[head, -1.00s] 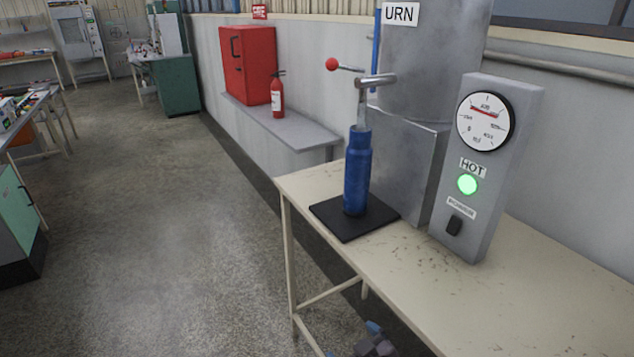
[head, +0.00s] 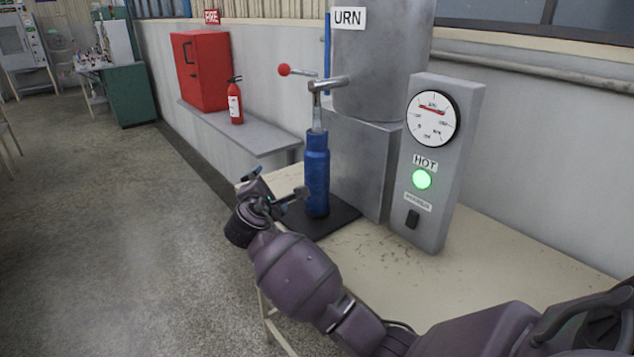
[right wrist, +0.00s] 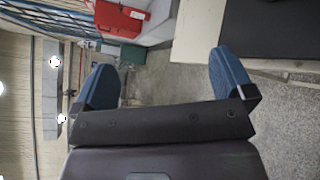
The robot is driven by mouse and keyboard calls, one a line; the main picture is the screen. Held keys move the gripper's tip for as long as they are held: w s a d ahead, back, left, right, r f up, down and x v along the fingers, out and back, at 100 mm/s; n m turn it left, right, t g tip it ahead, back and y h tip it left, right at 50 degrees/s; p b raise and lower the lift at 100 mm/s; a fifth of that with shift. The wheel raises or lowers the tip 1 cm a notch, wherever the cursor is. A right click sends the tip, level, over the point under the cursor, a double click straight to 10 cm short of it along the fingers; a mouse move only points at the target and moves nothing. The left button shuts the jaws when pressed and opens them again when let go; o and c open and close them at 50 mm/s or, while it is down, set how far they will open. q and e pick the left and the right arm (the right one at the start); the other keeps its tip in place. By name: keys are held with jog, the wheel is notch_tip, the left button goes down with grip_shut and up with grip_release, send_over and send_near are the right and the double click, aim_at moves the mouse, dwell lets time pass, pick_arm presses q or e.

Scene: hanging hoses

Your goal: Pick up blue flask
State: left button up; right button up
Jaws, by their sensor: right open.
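The blue flask (head: 317,175) stands upright on a black mat (head: 345,218) on the table, under the spout (head: 327,84) of the urn (head: 375,75). A pale stream or tube joins the spout to the flask's top. My right gripper (head: 283,188) is just left of the flask in the head view, open and apparently empty. Whether it touches the flask I cannot tell. The right wrist view shows its two blue fingers (right wrist: 160,80) spread apart with nothing between them; the flask does not show there. My left gripper is not in view.
A grey panel (head: 448,165) with a gauge, a lit green HOT light and a switch stands right of the urn. The cream table (head: 480,270) is clear at front right. A red cabinet (head: 200,70) and fire extinguisher (head: 235,101) are on a wall shelf.

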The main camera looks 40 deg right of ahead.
aim_at(317, 152)
jog(key=d+r+n+g+h, duration=0.1)
jog(key=d+g+h, duration=0.1)
jog(key=d, duration=0.1)
jog(key=s+d+r+n+g+h, duration=0.1)
jog(key=d+r+n+g+h, duration=0.1)
jog(key=d, duration=0.1)
jog(key=d+r+n+g+h, duration=0.1)
jog(key=d+n+g+h, duration=0.1)
jog(key=d+g, duration=0.1)
jog(key=shift+s+d+r+h, duration=0.1)
jog(key=shift+s+r+h, duration=0.1)
jog(key=shift+r+h, duration=0.15)
jog(key=shift+r+b+x, duration=0.15)
jog(key=shift+b+x, duration=0.15)
jog(key=shift+x, duration=1.15)
jog(key=shift+r+b+x, duration=0.2)
jog(key=shift+b+x, duration=0.1)
jog(key=shift+x, duration=1.1)
grip_shut()
jog(key=shift+r, duration=0.15)
